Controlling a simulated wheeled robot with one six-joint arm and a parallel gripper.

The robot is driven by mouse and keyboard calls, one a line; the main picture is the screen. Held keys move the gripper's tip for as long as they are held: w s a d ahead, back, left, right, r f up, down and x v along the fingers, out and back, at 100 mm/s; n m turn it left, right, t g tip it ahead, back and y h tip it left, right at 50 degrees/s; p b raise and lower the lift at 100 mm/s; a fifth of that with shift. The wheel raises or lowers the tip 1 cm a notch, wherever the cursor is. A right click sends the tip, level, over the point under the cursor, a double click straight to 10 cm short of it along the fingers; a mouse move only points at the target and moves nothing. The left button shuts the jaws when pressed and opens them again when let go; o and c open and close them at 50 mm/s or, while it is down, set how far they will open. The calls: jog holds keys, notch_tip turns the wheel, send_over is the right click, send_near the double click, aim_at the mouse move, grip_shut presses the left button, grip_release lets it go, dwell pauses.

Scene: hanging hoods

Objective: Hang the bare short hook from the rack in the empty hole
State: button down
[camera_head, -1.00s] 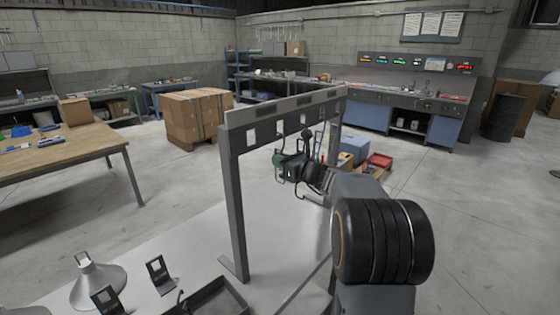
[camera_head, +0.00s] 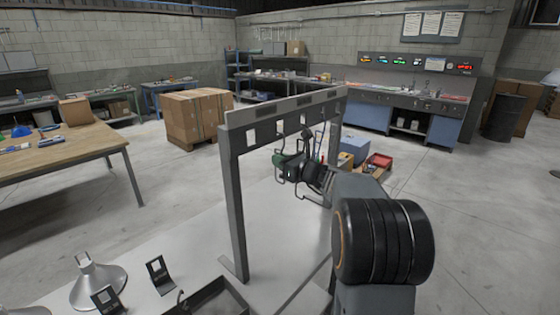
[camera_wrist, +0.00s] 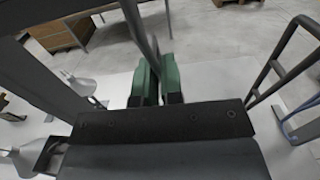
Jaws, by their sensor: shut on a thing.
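The grey rack (camera_head: 233,190) stands on the white table, with a top bar that has a row of square holes. The nearest hole (camera_head: 251,141) shows light through it and looks empty. My gripper (camera_head: 288,160) is just behind and below the bar, right of the near post. In the wrist view its green fingers (camera_wrist: 157,80) are shut on a dark, thin hook (camera_wrist: 144,35), whose far end runs out of the top of that view. Dark bent rods (camera_wrist: 280,72) show right of the fingers. The hook's lower end is hidden by my gripper.
A grey hood (camera_head: 98,284) and a small bracket with a square opening (camera_head: 160,275) are on the table at the lower left. A dark open tray (camera_head: 215,298) is near the rack's foot.

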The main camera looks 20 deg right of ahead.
jog(key=shift+r, duration=0.2)
jog(key=shift+r+p, duration=0.95)
jog(key=shift+r, duration=0.2)
jog(key=shift+s+d, duration=0.1)
jog(key=shift+s, duration=0.05)
jog(key=shift+b+v, duration=0.45)
jog(key=shift+v, duration=1.2)
jog(key=v, duration=1)
jog(key=shift+r, duration=0.25)
